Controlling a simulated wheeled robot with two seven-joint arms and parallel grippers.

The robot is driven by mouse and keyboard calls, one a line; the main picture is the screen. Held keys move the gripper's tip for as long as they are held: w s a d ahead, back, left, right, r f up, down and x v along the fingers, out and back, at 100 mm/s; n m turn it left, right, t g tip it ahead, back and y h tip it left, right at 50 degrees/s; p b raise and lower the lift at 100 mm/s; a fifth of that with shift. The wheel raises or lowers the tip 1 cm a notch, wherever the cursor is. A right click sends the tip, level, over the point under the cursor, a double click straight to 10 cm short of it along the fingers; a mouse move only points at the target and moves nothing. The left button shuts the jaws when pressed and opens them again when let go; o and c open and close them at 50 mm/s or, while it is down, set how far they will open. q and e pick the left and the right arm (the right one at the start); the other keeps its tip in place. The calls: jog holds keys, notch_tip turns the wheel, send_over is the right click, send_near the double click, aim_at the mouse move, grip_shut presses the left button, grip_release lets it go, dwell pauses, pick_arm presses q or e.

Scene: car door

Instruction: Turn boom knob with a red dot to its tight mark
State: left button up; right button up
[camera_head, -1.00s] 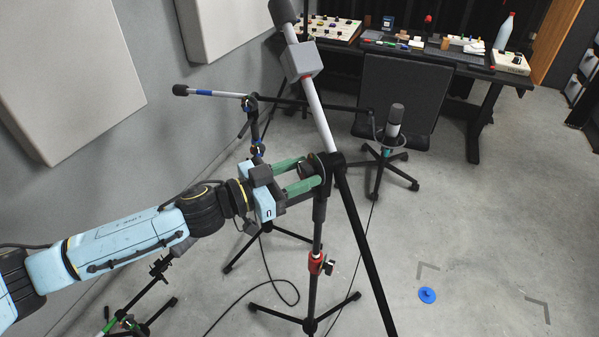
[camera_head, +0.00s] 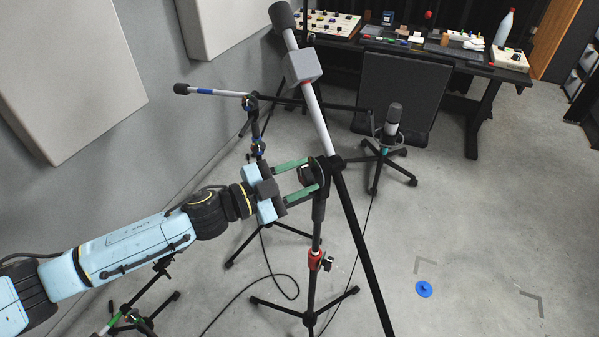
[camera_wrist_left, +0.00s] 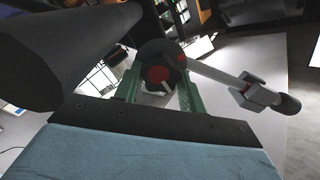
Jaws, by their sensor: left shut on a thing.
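The boom knob (camera_wrist_left: 161,70) is dark and round, with a red dot and a white line on its face, in the left wrist view. In the head view the knob (camera_head: 306,177) sits at the joint of the boom (camera_head: 316,118) and its black stand (camera_head: 317,225). My left gripper (camera_head: 313,175) is shut on the knob, one green finger on each side. The fingers also flank it in the left wrist view (camera_wrist_left: 160,88). The tight mark cannot be made out. My right gripper is not in view.
A second stand (camera_head: 254,130) with blue bands is behind to the left. A blue disc (camera_head: 424,289) lies on the open floor at right. Wall panels are at left.

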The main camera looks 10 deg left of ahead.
pick_arm(q)
jog(key=shift+m, duration=0.6)
jog(key=o, duration=1)
jog(key=shift+c, duration=0.2)
jog(key=shift+s, duration=0.1)
jog(key=b+v, duration=0.1)
jog(key=v, duration=1.2)
jog(key=shift+b, duration=0.3)
jog(key=shift+a, duration=0.15)
